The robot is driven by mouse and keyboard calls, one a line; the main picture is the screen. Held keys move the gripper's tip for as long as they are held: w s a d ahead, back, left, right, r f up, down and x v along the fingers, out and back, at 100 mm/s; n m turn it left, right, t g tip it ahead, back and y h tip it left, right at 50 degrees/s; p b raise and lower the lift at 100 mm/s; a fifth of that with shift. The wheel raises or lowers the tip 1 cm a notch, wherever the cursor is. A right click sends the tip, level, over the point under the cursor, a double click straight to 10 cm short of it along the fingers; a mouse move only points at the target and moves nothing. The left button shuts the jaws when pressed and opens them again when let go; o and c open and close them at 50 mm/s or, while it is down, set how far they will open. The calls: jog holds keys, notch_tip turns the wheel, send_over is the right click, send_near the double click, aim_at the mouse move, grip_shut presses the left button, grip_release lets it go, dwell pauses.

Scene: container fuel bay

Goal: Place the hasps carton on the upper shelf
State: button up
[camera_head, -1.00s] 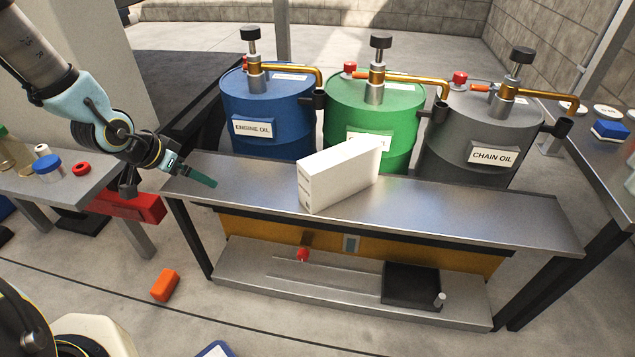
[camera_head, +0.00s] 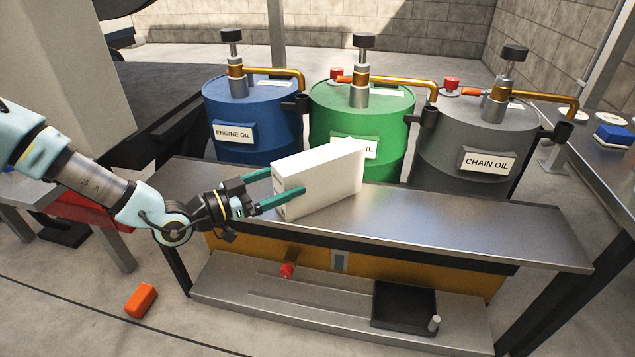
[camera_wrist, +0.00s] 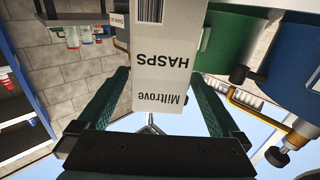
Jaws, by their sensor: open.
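The white hasps carton (camera_head: 322,180) stands upright on the metal bench top (camera_head: 440,225), set at an angle. In the wrist view the end of the carton (camera_wrist: 163,75) shows the upside-down words "HASPS" and "Miltrove" and a barcode. My gripper (camera_head: 287,181) is open, with its green fingers on either side of the carton's left end. In the wrist view the carton end lies between the two fingers, with a gap visible at each side. A blue-framed rack with shelves (camera_wrist: 22,110) shows at the left of the wrist view; I cannot tell which is the upper shelf.
Blue (camera_head: 250,125), green (camera_head: 335,110) and grey (camera_head: 465,140) oil drums with pumps stand close behind the bench. A black tray (camera_head: 404,304) lies on the lower ledge. An orange block (camera_head: 141,300) lies on the floor. The bench top right of the carton is clear.

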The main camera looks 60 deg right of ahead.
aim_at(308, 172)
jog(key=x, duration=0.6)
jog(key=shift+s+d+f, duration=0.1)
jog(key=shift+s+d, duration=0.05)
jog(key=shift+d, duration=0.05)
grip_shut()
dwell(0.7)
